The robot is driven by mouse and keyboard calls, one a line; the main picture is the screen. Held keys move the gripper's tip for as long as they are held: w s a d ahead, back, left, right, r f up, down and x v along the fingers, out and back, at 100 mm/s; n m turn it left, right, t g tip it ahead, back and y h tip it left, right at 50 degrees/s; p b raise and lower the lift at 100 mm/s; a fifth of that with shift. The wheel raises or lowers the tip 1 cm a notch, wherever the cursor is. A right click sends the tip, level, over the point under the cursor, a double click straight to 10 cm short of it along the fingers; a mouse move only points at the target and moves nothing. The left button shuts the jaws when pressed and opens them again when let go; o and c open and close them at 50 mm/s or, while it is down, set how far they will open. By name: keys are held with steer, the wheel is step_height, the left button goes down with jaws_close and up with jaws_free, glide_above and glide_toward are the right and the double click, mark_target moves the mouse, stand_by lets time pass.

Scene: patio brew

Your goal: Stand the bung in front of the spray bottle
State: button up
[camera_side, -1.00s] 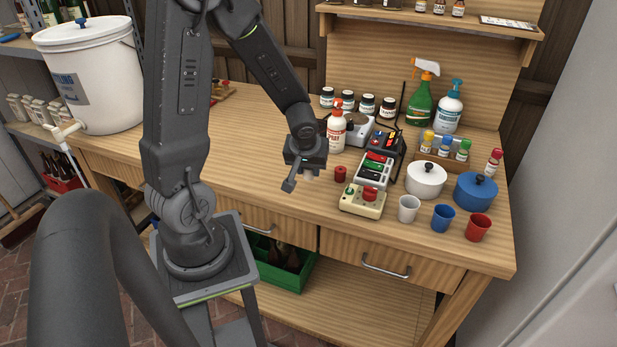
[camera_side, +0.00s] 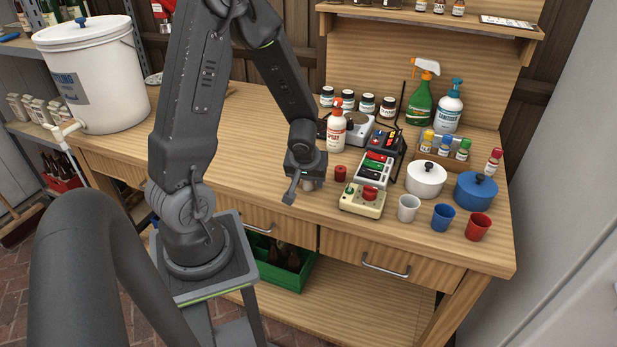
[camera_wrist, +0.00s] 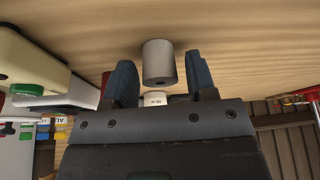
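A short grey cylinder that looks like the bung (camera_side: 307,185) stands on the bench just below my gripper (camera_side: 299,183), partly hidden by it. In the wrist view the same bung (camera_wrist: 159,60) shows between the two fingertips of my gripper (camera_wrist: 160,82), with a gap on each side. My gripper is open and not visibly touching it. The green spray bottle (camera_side: 419,105), with a white and orange trigger head, stands at the back right of the bench. A white pump bottle (camera_side: 447,112) stands beside it.
A red cylinder (camera_side: 340,174) stands close right of my gripper. A white bottle with red cap (camera_side: 336,130), a beige box with a red button (camera_side: 362,202), a switch strip (camera_side: 373,172) and a black device (camera_side: 385,143) lie between there and the spray bottle.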

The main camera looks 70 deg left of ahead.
steer(key=shift+o, duration=0.4)
steer(key=shift+r, duration=0.2)
steer(key=v, duration=1.2)
steer(key=s+d+r+m+t+h, duration=0.1)
steer(key=s+d+r+m, duration=0.2)
steer(key=d+r+m, duration=0.2)
steer(key=s+d+r+m+t+h, duration=0.2)
steer(key=d+r+m, duration=0.4)
steer(key=d, duration=0.4)
steer(key=shift+s+d+h, duration=0.3)
steer(key=shift+s+d, duration=0.05)
steer(key=shift+s, duration=0.05)
